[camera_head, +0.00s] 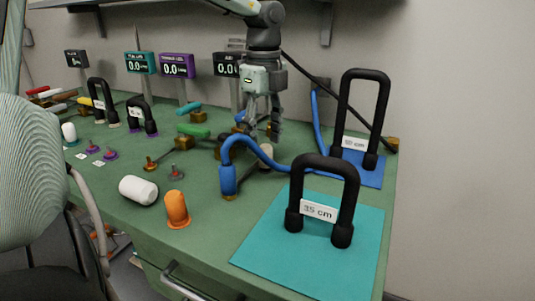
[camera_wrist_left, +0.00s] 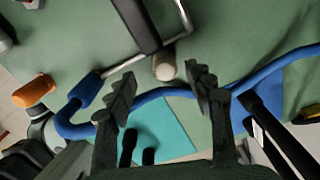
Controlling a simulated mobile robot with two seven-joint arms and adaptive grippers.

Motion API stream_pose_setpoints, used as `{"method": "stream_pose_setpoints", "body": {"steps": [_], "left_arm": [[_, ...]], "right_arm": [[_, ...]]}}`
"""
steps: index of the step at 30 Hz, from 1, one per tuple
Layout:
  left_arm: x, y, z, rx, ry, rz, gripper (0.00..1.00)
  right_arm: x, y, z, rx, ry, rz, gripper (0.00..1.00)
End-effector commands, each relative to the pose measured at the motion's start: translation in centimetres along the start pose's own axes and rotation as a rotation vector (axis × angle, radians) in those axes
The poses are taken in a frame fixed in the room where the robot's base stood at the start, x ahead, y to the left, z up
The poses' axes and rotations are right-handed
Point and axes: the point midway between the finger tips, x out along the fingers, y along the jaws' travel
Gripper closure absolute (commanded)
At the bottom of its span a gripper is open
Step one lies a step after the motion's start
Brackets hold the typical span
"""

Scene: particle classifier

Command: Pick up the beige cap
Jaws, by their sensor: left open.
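The beige cap (camera_wrist_left: 165,66) is a small pale cylinder standing on the green bench top, seen from above in the left wrist view. In the head view the cap (camera_head: 266,152) shows small and partly covered, just behind the blue hose. My left gripper (camera_head: 263,133) points down above the bench near the cap. In the left wrist view my left gripper (camera_wrist_left: 160,80) is open, with a finger on each side of the cap in the picture. Nothing is between the fingertips that I can see held. My right gripper is in neither view.
A blue hose (camera_head: 245,143) curves close in front of the cap. A dark block with a bent metal rod (camera_wrist_left: 145,22) lies right beside the cap. Black handles (camera_head: 325,165) stand on mats at right. An orange cap (camera_head: 177,208) and white cylinder (camera_head: 138,190) are nearer the front.

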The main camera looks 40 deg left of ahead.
Motion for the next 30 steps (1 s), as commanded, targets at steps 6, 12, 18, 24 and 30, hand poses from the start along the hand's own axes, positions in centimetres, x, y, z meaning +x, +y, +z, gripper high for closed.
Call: {"method": "stream_pose_setpoints", "body": {"steps": [6,12,18,24,30], "left_arm": [[3.3,-0.4,0.3,0.001,0.001,0.003,0.47],[4.1,-0.4,0.2,0.001,0.001,-0.001,0.47],[4.1,-0.4,0.3,0.001,0.0,-0.001,0.55],[4.1,-0.4,0.3,0.001,0.0,-0.001,0.8],[4.1,-0.4,0.3,0.001,0.0,-0.001,0.94]], "right_arm": [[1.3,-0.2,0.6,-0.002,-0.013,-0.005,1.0],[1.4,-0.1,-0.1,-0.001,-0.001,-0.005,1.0],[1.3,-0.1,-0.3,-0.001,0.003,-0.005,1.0],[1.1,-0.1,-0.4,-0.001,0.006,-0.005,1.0],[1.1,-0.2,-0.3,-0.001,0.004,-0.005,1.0]]}}
